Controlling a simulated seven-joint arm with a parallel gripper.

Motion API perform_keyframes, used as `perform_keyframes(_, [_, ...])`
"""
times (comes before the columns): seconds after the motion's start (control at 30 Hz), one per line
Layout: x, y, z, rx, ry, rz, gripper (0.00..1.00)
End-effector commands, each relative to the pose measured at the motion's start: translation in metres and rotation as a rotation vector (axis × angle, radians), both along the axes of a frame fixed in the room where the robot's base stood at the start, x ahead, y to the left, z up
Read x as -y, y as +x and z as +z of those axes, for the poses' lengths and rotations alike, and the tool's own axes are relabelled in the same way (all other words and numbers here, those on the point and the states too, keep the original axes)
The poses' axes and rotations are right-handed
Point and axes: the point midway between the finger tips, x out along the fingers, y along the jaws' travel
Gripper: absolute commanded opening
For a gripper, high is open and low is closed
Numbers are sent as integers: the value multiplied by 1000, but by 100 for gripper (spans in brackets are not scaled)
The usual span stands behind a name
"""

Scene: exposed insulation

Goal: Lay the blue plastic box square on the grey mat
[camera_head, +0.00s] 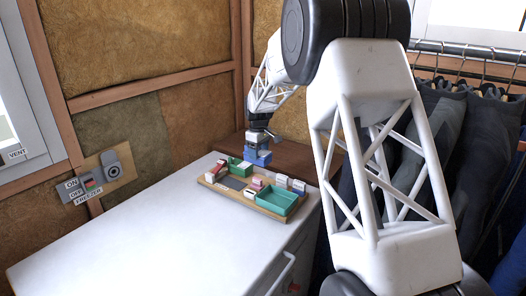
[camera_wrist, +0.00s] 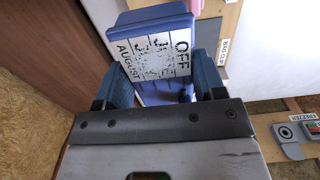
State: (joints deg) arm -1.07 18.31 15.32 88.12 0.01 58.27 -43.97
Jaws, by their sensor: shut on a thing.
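The blue plastic box (camera_wrist: 160,92) is between the two fingers of my gripper (camera_wrist: 163,84) in the wrist view. Its face carries a white label with worn dark lettering. In the head view the box (camera_head: 258,158) hangs below my gripper (camera_head: 260,143), near the far edge of a wooden tray. My gripper is shut on it. A flat grey patch in the tray, seemingly the grey mat (camera_head: 234,183), shows bare on the left side. The gap between the box and what lies beneath it cannot be judged.
The wooden tray (camera_head: 212,187) sits on a white freezer top (camera_head: 120,235). It holds a green open container (camera_head: 277,200), another green one (camera_head: 239,166) and several small white, red and pink boxes. Free white surface lies left of the tray; hanging clothes are at right.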

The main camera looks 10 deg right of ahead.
Motion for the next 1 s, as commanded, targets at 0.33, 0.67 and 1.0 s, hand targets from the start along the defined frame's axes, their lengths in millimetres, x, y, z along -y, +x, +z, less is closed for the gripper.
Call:
perform_keyframes(0.33, [-70,1,-10,0,0,2,32])
perform_keyframes(0.67, [-101,-1,-15,1,1,-1,32])
perform_keyframes(1.0, [-101,-1,-15,1,1,-1,32])
